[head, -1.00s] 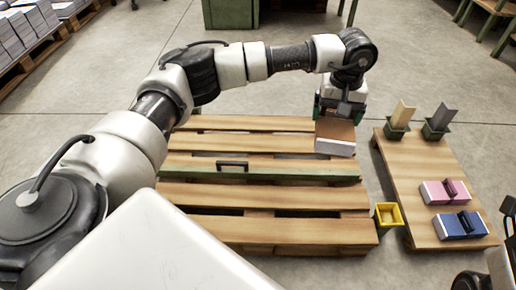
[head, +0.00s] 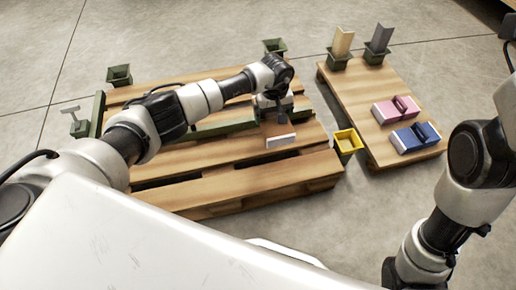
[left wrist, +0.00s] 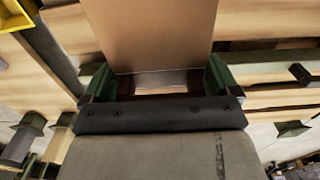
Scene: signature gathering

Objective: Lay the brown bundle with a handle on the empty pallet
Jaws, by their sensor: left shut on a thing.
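The brown bundle (head: 272,127), with a pale page edge facing the camera, is over the right part of the wooden pallet (head: 225,188). My left gripper (head: 274,104) is shut on it from above; the arm partly covers both. I cannot tell whether the bundle touches the boards. In the left wrist view the flat brown face of the bundle (left wrist: 150,35) reaches between the green fingers of the gripper (left wrist: 158,82). Its handle is hidden. The rest of the pallet top holds no other bundle. My right arm shows at the right, its gripper out of the frame.
A green bar (head: 225,123) crosses the pallet. A small wooden board (head: 362,120) to the right carries a pink bundle (head: 396,109), a blue bundle (head: 414,137) and two green holders with upright cards. A yellow bin (head: 347,142) stands between board and pallet.

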